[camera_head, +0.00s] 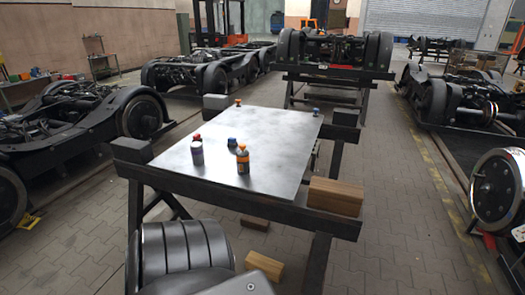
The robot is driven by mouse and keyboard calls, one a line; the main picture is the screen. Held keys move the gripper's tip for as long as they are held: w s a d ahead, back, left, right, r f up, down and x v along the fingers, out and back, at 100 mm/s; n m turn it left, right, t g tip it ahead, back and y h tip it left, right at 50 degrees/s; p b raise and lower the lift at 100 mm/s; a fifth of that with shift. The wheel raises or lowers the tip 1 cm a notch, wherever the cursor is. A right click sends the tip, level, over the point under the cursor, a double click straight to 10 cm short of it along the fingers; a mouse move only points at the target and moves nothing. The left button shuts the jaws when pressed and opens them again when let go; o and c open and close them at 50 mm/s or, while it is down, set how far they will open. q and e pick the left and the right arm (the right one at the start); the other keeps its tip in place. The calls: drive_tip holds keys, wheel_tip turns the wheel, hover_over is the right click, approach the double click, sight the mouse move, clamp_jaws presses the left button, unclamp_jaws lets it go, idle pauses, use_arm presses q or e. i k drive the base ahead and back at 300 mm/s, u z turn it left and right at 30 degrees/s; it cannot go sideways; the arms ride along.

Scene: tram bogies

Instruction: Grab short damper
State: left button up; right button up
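No part that I can clearly tell as a short damper shows in the head view. A metal-topped table (265,135) stands in front of me. On it are a purple bottle (197,152) and an orange bottle (243,160), both upright. Small blue pieces (232,142) and (316,112), a red piece (196,137) and an orange piece (238,102) also sit on it; they are too small to identify. Neither my left nor my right gripper is in view.
Wooden blocks (335,197) lie at the table's front right and on the floor (263,263). Bogies stand on the left (80,120), at the back (335,50) and on the right (465,100). Paved floor (400,200) right of the table is clear.

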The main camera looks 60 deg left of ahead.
sight(243, 159)
drive_tip(key=i, duration=2.5)
drive_tip(key=u, duration=2.35)
